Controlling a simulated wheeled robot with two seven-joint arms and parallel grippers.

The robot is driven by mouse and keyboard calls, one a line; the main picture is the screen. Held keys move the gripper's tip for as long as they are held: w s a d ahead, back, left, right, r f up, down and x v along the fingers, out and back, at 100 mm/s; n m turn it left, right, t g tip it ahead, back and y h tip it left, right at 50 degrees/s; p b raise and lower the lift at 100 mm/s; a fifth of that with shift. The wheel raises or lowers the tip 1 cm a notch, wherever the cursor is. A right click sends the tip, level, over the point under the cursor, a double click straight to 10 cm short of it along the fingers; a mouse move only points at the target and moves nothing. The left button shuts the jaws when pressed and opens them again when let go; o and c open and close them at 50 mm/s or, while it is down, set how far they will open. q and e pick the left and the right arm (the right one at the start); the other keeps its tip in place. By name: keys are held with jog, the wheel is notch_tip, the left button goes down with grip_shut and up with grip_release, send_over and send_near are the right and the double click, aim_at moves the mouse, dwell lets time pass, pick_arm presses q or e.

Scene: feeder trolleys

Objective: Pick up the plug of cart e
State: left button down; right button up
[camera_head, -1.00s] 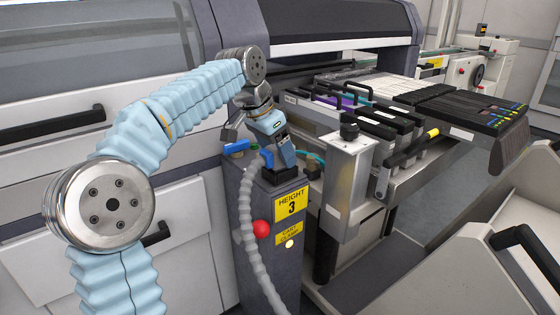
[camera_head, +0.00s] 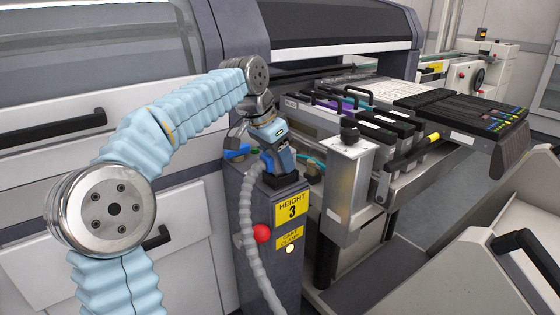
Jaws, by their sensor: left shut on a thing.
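My left gripper (camera_head: 279,163) points down at the top of the grey post with the yellow HEIGHT 3 label (camera_head: 292,207). Its fingers are shut on a dark block, the plug (camera_head: 286,181), at the post's top. The fingers cover much of the plug, and I cannot tell whether it is seated in the post or clear of it. A grey ribbed hose (camera_head: 247,215) runs up the post's left side to near the gripper. My right gripper is out of view.
A blue part (camera_head: 236,154) sits left of the gripper, and a red ball knob (camera_head: 262,234) is on the post. Right of it stands a metal bracket with a black knob (camera_head: 349,133), then the feeder cart (camera_head: 455,115). A white trolley with a black handle (camera_head: 522,245) is at lower right.

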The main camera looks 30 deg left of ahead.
pick_arm(q)
jog(key=shift+r, duration=0.1)
jog(key=shift+r, duration=0.25)
notch_tip(320, 180, up, 2)
jog(key=shift+r+p, duration=0.25)
jog(key=shift+p, duration=0.25)
jog(key=s+d+r+p, duration=0.1)
jog(key=s+d+r, duration=0.3)
jog(key=s+r, duration=0.8)
jog(key=shift+s+r, duration=0.4)
jog(key=shift+s, duration=0.35)
